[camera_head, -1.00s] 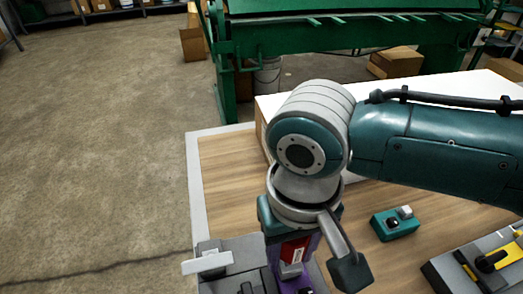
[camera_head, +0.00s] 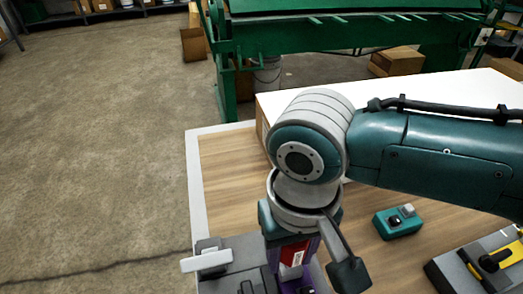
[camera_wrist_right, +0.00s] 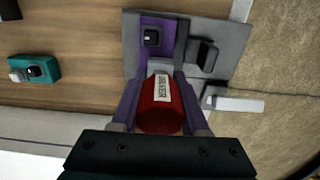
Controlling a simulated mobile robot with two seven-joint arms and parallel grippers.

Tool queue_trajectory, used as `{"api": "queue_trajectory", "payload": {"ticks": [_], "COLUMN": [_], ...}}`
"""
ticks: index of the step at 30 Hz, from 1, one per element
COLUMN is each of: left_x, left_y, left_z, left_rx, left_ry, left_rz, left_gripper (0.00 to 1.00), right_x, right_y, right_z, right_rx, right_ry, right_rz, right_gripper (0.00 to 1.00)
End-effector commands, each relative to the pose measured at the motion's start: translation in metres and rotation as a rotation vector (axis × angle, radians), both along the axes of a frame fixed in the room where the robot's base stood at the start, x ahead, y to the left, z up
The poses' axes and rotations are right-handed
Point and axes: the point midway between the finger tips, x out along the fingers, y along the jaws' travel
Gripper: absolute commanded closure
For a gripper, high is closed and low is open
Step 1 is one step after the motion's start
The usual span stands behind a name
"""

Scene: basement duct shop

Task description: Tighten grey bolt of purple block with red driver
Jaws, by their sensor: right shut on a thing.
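The red driver (camera_wrist_right: 162,105) has a white label and points away from the right wrist camera. My right gripper (camera_wrist_right: 160,108) is shut on it, with a finger on each side. In the head view the driver (camera_head: 293,256) shows below my right wrist, near the bottom edge. The purple block (camera_wrist_right: 165,24) lies on a grey plate just beyond the driver, with a dark square part (camera_wrist_right: 152,37) on its far end. A light grey piece shows just past the driver; the driver hides most of that spot, so I cannot tell whether its tip touches the grey bolt. My left gripper is out of view.
The grey plate (camera_head: 238,248) has a light grey lever and a black part beside the purple block. A teal block (camera_head: 398,222) sits right on the wooden table (camera_head: 225,170). A grey fixture with yellow parts (camera_head: 480,262) is at far right. A white-topped box stands behind my arm.

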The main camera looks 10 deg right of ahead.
Motion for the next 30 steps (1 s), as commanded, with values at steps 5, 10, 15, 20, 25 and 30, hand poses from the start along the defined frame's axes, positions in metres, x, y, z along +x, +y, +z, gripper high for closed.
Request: {"api": "queue_trajectory", "payload": {"ticks": [5,10,15,20,25,30], "left_x": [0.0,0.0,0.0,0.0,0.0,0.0], "left_y": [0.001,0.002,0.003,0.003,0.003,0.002], "left_z": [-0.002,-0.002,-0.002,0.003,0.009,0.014], "left_rx": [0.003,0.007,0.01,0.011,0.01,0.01], "left_ry": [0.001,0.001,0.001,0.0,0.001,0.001], "left_rz": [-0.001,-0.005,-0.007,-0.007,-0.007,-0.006], "left_gripper": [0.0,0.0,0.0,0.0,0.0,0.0], "right_x": [0.0,0.0,0.0,0.0,0.0,0.0], "right_y": [0.0,0.0,0.0,0.001,0.0,0.001], "right_z": [-0.003,-0.003,-0.002,-0.001,-0.001,-0.001], "right_rx": [0.0,0.0,0.0,0.001,0.001,0.002], "right_ry": [0.0,0.0,0.0,0.0,0.001,0.0], "right_rz": [0.0,0.0,-0.002,-0.04,-0.103,-0.171], "right_gripper": [1.0,1.0,1.0,1.0,1.0,1.0]}}
